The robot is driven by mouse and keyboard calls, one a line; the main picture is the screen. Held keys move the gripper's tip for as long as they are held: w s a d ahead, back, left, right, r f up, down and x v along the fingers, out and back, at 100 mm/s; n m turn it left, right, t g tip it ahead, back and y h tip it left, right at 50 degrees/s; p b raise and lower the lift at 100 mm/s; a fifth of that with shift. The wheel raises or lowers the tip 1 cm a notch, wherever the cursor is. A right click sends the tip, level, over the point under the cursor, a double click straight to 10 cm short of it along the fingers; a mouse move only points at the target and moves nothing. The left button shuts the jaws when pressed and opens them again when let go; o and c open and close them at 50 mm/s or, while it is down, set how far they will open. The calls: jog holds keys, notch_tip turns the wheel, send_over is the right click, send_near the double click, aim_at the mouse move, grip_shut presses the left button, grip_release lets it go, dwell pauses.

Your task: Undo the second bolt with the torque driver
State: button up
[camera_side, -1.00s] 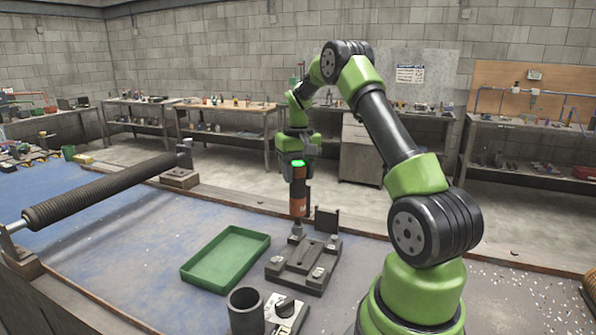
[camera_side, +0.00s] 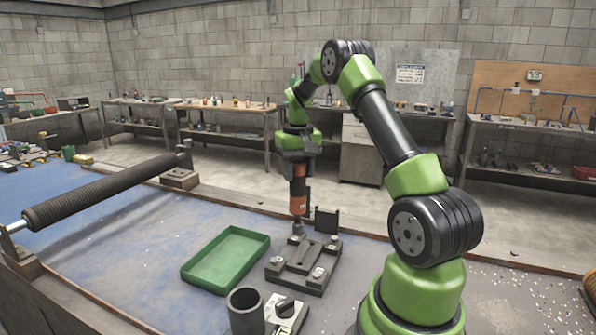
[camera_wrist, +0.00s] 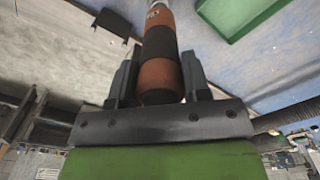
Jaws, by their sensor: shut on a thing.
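My gripper (camera_side: 299,162) is shut on the torque driver (camera_side: 298,190), an orange and black tool held upright with its tip down. In the wrist view the driver (camera_wrist: 160,50) sits between the two dark fingers. The driver's tip meets the far corner of the dark metal fixture (camera_side: 290,272), at a bolt position beside a small upright plate (camera_side: 326,219). The bolt under the tip is hidden. Light-coloured bolt spots show at the fixture's other corners, one at the right (camera_side: 334,239) and one in front (camera_side: 318,272).
A green tray (camera_side: 226,258) lies left of the fixture. A dark cylindrical holder (camera_side: 244,312) and a small block (camera_side: 285,312) stand in front. Blue table is clear between roller and tray.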

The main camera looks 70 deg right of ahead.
jog(key=shift+r, duration=3.1)
